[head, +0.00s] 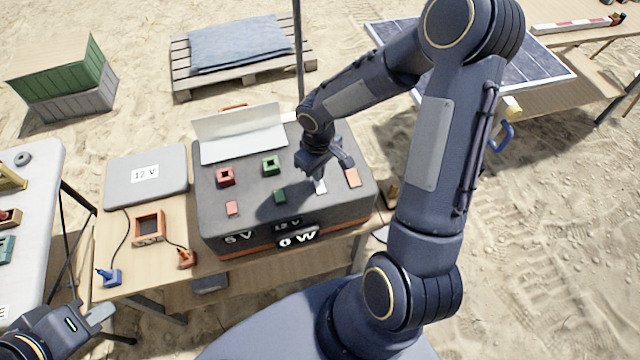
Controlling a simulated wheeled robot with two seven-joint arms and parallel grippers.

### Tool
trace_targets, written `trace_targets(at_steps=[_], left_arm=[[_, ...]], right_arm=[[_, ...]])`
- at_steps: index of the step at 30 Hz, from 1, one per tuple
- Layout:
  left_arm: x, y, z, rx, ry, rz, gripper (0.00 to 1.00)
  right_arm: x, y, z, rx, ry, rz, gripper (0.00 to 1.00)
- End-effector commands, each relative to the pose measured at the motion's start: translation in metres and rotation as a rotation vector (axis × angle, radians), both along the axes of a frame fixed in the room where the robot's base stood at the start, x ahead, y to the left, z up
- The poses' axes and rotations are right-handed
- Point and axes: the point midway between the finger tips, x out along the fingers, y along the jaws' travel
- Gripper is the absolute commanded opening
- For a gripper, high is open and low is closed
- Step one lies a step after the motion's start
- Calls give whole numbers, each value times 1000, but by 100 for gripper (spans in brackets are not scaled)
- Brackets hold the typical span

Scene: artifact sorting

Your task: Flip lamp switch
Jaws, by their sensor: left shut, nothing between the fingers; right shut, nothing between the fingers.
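A dark power box (222,232) with an orange base stands on the wooden table. Its front shows "5 V", "12 V" and "0 W". On its top are a red socket (226,176), a green socket (270,165), a small red piece (232,208), a small green piece (280,196) and an orange-tan piece (352,177). Which one is the lamp switch I cannot tell. My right gripper (320,187) is shut, pointing down over the box top between the green and orange-tan pieces; contact is unclear and it hides what lies beneath. My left gripper (101,316) is shut at lower left.
A grey "12 V" case (147,178), a small open orange-brown frame (137,229), a blue plug (109,277) and an orange plug (186,259) are left of the box. A white raised panel (240,137) and a thin pole (298,60) stand at its back.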

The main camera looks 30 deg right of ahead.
Motion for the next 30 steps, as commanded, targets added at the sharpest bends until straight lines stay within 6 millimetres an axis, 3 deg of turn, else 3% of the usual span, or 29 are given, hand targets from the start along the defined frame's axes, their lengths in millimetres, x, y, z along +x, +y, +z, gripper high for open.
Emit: trace_targets(at_steps=[30], left_arm=[[0,0,-12,0,0,0,0]], right_arm=[[0,0,-12,0,0,0,0]])
